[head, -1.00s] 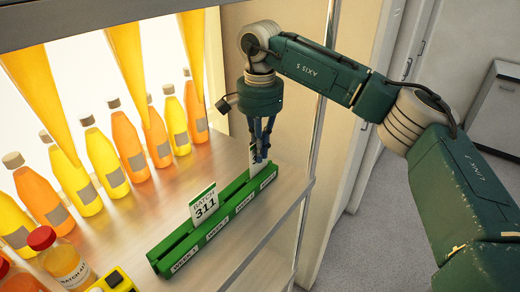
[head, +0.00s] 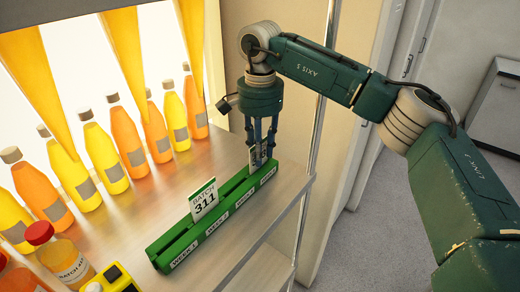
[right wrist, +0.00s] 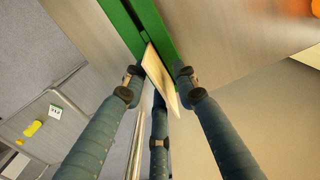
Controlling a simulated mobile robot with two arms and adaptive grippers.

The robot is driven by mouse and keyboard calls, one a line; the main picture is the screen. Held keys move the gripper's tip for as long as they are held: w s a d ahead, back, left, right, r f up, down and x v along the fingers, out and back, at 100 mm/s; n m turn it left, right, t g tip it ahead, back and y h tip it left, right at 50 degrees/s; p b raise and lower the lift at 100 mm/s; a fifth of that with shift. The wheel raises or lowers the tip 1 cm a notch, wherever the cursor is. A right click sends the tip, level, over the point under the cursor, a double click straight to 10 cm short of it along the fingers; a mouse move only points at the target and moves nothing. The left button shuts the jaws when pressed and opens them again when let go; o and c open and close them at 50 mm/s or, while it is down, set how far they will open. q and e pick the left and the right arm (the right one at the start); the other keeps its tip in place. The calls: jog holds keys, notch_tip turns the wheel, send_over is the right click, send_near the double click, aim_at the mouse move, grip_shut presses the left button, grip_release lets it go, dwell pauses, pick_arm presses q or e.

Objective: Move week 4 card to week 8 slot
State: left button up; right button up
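A long green card rack (head: 172,246) with several week labels along its front lies on the shelf. A white card with a green top, reading BATCH 311 (head: 204,202), stands in its nearer half. A second white card (head: 257,158) stands at the far end, partly hidden by my right gripper (head: 262,157). In the right wrist view this card (right wrist: 160,75) is edge-on at the green rack (right wrist: 150,20). The fingers of my right gripper (right wrist: 158,85) stand around it with gaps: open. Its lean is hard to judge. My left gripper is out of view.
Orange and yellow juice bottles (head: 103,150) line the shelf's back. A red-capped jar (head: 62,255) and a yellow-black object (head: 112,278) are at near left. A metal post (head: 328,70) rises by the shelf's right end. A small card (right wrist: 62,112) lies low in the wrist view.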

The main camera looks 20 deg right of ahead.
jog(key=shift+r, duration=0.1)
notch_tip(320, 180, up, 7)
dwell(0.6)
